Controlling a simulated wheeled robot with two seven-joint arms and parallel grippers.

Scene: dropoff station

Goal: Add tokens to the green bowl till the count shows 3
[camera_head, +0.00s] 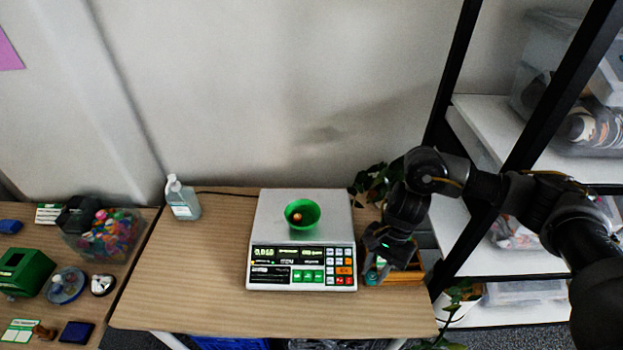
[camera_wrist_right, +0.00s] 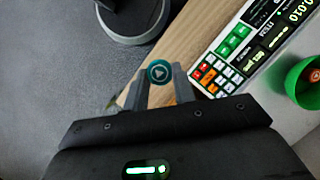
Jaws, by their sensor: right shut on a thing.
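The green bowl (camera_head: 311,226) sits on the pan of a counting scale (camera_head: 267,222). A small copper-coloured token (camera_head: 297,217) lies in it. The bowl also shows at the right edge of the right wrist view (camera_wrist_right: 299,88). The scale's display (camera_head: 270,253) is lit, but I cannot read its count surely. My right gripper (camera_wrist_right: 160,76) is shut on a round teal token (camera_wrist_right: 158,71) with a pale triangle on its face. In the head view this gripper (camera_head: 376,266) is right of the scale, by a wooden tray (camera_head: 408,277). My left gripper is not in view.
A clear bottle (camera_head: 184,203) stands at the back left of the table. A bin of colourful pieces (camera_head: 103,236) and a green box (camera_head: 24,271) are on the left table. A plant (camera_head: 371,181) and black-framed shelves (camera_head: 490,123) stand at right.

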